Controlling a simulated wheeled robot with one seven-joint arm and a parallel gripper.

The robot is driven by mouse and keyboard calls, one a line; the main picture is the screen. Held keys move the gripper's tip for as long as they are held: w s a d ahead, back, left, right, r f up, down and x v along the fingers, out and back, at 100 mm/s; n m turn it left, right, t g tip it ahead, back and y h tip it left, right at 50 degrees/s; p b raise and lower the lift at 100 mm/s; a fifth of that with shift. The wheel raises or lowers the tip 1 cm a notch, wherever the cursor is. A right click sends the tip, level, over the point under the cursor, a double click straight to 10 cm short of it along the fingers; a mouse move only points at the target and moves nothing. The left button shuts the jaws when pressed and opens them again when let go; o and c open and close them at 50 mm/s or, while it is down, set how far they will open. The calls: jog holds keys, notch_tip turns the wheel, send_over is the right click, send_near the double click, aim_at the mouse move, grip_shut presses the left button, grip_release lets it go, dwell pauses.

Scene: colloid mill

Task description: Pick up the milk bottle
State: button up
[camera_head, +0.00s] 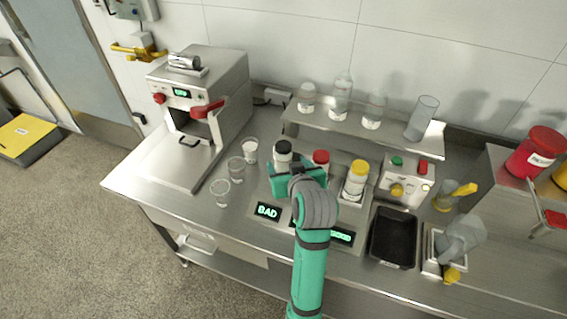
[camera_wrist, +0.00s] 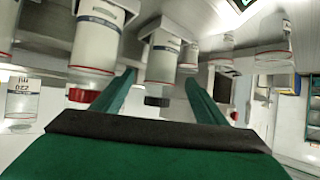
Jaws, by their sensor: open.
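Three white bottles stand in a row on the bench: one black-capped (camera_head: 283,148), one red-capped (camera_head: 321,157) and one yellow-capped (camera_head: 357,179). Which of them is the milk bottle I cannot tell. My gripper (camera_head: 287,168) is open at the black-capped bottle and partly hides it and the red-capped one. In the wrist view, which is upside down, a white bottle with a black cap (camera_wrist: 158,101) shows between the fingers of my gripper (camera_wrist: 160,78). A bottle with a red cap (camera_wrist: 82,96) shows to the left, outside the fingers. No bottle is clearly gripped.
Clear cups (camera_head: 236,168) stand left of my gripper, beside a steel machine (camera_head: 205,95). A shelf (camera_head: 350,133) with clear bottles and a cylinder is behind. A lit BAD panel (camera_head: 268,211) is in front. A black tray (camera_head: 394,237) and a button box (camera_head: 404,180) are right.

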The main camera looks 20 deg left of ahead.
jog(key=x, duration=0.5)
jog(key=shift+w+a+f, duration=0.1)
jog(key=shift+w+a, duration=0.1)
jog(key=shift+w, duration=0.1)
jog(key=c, duration=1.3)
